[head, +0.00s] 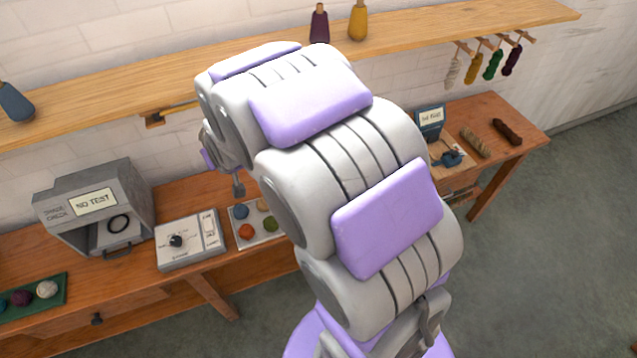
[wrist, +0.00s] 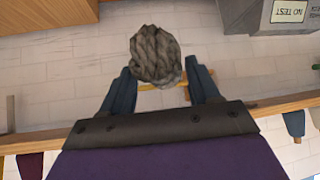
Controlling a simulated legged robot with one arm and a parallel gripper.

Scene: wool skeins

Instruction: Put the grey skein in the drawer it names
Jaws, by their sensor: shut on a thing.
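The grey skein (wrist: 155,57) is twisted wool and sits between the fingertips of my gripper (wrist: 160,72) in the wrist view. The two dark blue fingers are closed against its sides, and the skein sticks out beyond their tips. In the head view my arm hides most of the gripper and the skein. A drawer front with a dark knob (head: 97,319) is in the bench at lower left. No drawer label is readable.
A grey shade check box (head: 100,205) reads "NO TEST". Beside it are a white dial panel (head: 190,240) and a tray of coloured balls (head: 240,212). A small blue-lidded device (head: 430,122) and brown skeins (head: 475,143) lie at right. A wooden shelf (head: 90,95) runs above the bench.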

